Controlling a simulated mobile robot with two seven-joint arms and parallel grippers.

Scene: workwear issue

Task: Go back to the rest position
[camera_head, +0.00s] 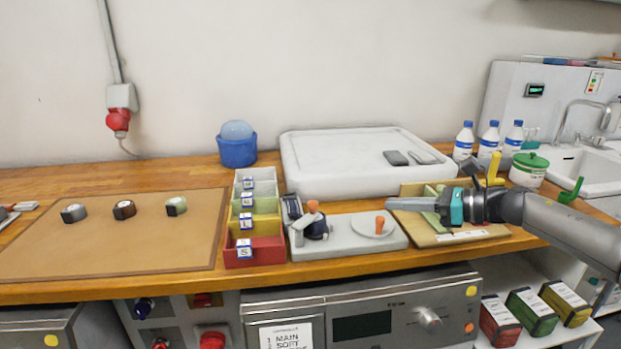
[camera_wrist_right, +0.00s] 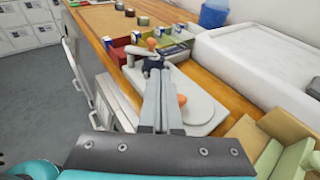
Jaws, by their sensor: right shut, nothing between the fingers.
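My right gripper (camera_head: 402,204) comes in from the right in the head view. It is shut and empty, above the right part of a grey press-like device (camera_head: 345,245) with orange knobs. In the right wrist view its closed fingers (camera_wrist_right: 165,100) point across the same device (camera_wrist_right: 205,115). My left gripper is not in view.
A sorting box (camera_head: 255,251) with coloured compartments stands left of the device. A brown mat (camera_head: 110,255) holds several small rolls. A white tray (camera_head: 300,172) lies behind. A wooden holder (camera_head: 425,232) is under my right arm. Bottles (camera_head: 464,141) and a green-lidded tub (camera_head: 528,172) stand right.

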